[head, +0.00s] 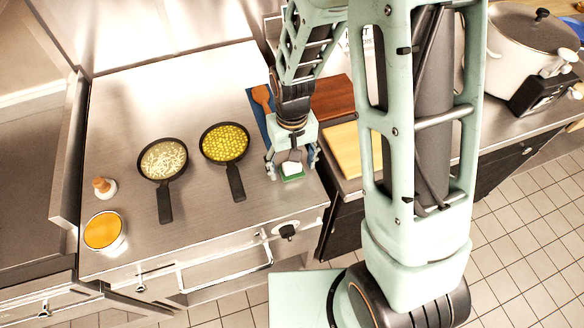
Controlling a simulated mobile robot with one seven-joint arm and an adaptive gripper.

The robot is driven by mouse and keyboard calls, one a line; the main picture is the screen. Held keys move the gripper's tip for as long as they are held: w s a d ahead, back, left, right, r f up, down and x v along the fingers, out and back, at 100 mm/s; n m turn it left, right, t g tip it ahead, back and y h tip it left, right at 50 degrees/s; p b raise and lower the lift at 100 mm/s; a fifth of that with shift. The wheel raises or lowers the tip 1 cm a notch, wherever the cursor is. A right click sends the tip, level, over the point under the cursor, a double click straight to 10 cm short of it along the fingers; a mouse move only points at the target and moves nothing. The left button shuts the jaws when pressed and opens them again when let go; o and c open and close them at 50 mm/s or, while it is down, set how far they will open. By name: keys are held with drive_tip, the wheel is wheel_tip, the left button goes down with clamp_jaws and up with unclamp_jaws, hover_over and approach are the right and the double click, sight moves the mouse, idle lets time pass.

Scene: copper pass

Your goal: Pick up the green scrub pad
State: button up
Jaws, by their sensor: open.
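The green scrub pad (293,178) lies on the steel counter near its front right corner. Only its green lower edge shows, with a pale block-like part above it. My gripper (292,168) points down directly over the pad, with a finger on either side of it. The fingers are open. Whether they touch the pad cannot be told from this view, and the gripper hides the pad's back part.
Two black pans, one with pale strips (163,160) and one with yellow pieces (225,143), stand left of my gripper. A wooden spoon (262,97) lies behind it. Cutting boards (343,148) are to the right. An orange-topped container (104,231) stands front left.

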sight(291, 165)
drive_tip(key=shift+c, duration=0.2)
drive_tip(key=c, duration=1.2)
drive_tip(key=shift+r, duration=0.1)
drive_tip(key=shift+r+p, duration=0.4)
wheel_tip(291, 165, up, 3)
drive_tip(key=shift+s+a+r+p, duration=0.15)
drive_tip(key=shift+r+p, duration=0.05)
drive_tip(key=shift+p, duration=1)
drive_tip(key=s+a+r, duration=0.6)
drive_tip(key=s+r, duration=0.2)
drive_tip(key=s, duration=0.4)
drive_tip(key=shift+a+r, duration=0.2)
drive_tip(key=shift+r, duration=0.2)
